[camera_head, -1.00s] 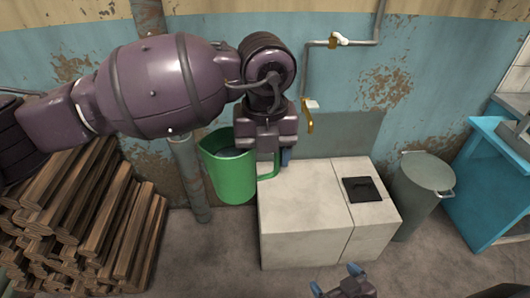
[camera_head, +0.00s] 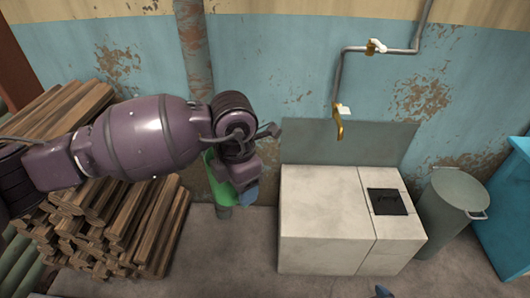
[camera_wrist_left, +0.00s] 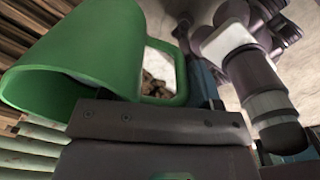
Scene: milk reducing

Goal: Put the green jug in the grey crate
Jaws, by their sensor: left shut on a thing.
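The green jug (camera_head: 222,190) hangs from my left gripper (camera_head: 247,192) in the head view, left of the concrete block and mostly hidden behind my wrist. In the left wrist view the jug (camera_wrist_left: 85,55) is large at the upper left, with its open mouth toward the lower left. My left gripper (camera_wrist_left: 185,115) is shut on its handle. One blue fingertip of my right gripper (camera_head: 383,291) shows at the bottom edge of the head view; its jaws cannot be made out. I see no grey crate in either view.
A pale concrete block (camera_head: 320,225) with a dark drain stands under a brass tap (camera_head: 339,125). A grey-green bin (camera_head: 452,210) and a blue cabinet (camera_head: 510,215) are at the right. Stacked firewood (camera_head: 110,225) lies at the left. Floor between wood and block is clear.

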